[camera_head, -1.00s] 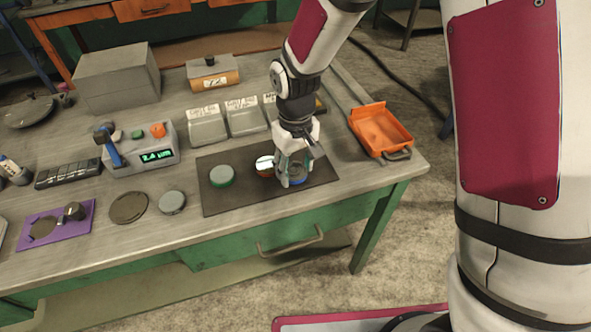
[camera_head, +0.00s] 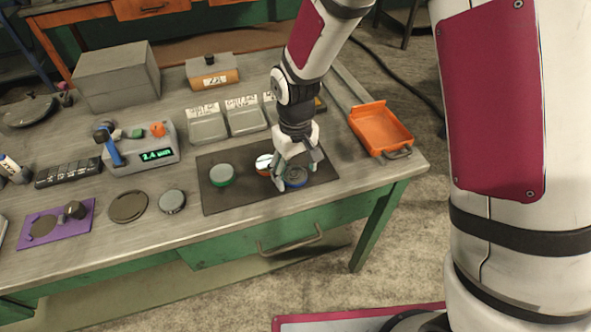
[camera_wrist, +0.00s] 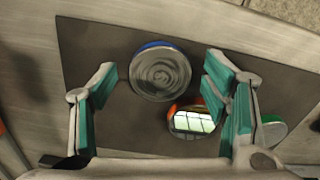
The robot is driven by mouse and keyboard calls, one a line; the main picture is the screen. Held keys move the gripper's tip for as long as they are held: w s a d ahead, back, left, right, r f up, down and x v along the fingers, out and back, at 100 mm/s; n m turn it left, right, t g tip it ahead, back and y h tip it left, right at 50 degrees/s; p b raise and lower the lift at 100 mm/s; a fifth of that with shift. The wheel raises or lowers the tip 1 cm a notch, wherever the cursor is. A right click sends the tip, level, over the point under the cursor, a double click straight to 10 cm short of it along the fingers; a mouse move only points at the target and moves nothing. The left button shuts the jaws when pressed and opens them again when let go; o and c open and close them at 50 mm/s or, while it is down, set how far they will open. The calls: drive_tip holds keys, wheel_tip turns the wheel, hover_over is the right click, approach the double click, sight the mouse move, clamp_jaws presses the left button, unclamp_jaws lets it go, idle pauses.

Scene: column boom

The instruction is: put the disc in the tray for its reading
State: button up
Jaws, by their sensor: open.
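Three discs lie on the dark mat (camera_head: 240,202): a green-rimmed one (camera_head: 222,175) at left, an orange-rimmed mirror-faced one (camera_head: 263,162) in the middle, and a blue-rimmed one (camera_head: 297,178) at right. My gripper (camera_head: 300,172) is open just above the blue-rimmed disc. In the wrist view, that disc (camera_wrist: 160,73), with a dull ringed face, sits between the spread fingertips (camera_wrist: 159,72), with gaps on both sides. Grey labelled trays (camera_head: 207,126) (camera_head: 245,118) stand behind the mat; a third is partly hidden by my arm. Their labels are too small to read. The gauge (camera_head: 143,155) shows about 2.4 µm.
An orange tray (camera_head: 380,128) sits at the table's right edge. A grey box (camera_head: 117,77) and a labelled wooden-fronted box (camera_head: 212,74) stand at the back. A purple mat (camera_head: 57,226), a brown round pad (camera_head: 128,206) and a grey disc (camera_head: 172,201) lie at left.

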sight(296, 176)
wheel_tip(296, 176, up, 12)
idle(0.4)
drive_tip(key=shift+d+r, duration=0.1)
